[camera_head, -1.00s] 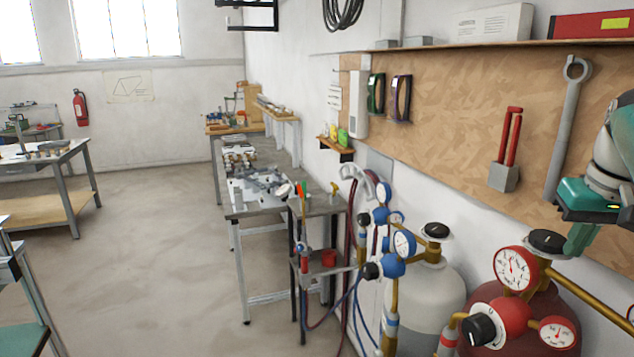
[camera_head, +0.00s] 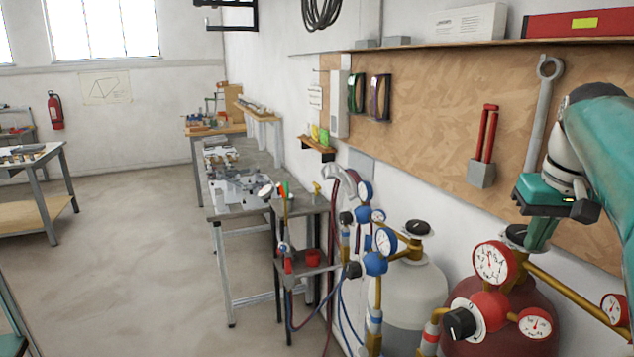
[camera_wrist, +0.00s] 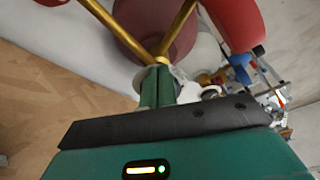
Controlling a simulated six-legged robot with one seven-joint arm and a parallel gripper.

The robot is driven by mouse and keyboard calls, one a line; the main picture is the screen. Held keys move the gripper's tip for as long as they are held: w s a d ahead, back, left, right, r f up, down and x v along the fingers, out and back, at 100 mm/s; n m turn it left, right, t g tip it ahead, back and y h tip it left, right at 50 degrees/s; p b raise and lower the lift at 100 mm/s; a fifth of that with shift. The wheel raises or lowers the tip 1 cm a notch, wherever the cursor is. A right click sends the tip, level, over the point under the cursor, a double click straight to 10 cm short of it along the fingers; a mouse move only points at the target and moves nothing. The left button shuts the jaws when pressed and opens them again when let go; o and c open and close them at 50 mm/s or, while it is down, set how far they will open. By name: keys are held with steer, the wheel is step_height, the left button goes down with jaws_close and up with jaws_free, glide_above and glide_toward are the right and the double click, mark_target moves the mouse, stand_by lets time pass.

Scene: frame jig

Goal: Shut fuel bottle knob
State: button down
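The dark red bottle (camera_head: 532,291) stands at the lower right of the head view, with a black knob (camera_head: 515,231) on top of its brass valve. It also shows in the wrist view (camera_wrist: 150,18). My gripper (camera_head: 539,236) points down at this knob, and its green fingers overlap the knob's right side in the head view. In the wrist view the fingers (camera_wrist: 157,86) are close together, reaching the valve where the brass pipes meet. They hide most of the knob, so I cannot tell whether they grip it.
A red-rimmed gauge (camera_head: 494,262) and a black regulator knob (camera_head: 460,324) sit in front of the red bottle. A grey bottle (camera_head: 418,290) with its own black knob (camera_head: 417,227) and blue-rimmed gauges stands to the left. Open floor lies left.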

steer(key=shift+w+a, duration=0.25)
steer(key=shift+a, duration=0.25)
steer(key=shift+s, duration=0.1)
stand_by(0.4)
step_height(320, 180, up, 6)
steer(key=shift+s+a, duration=0.15)
steer(key=shift+s, duration=0.1)
stand_by(0.5)
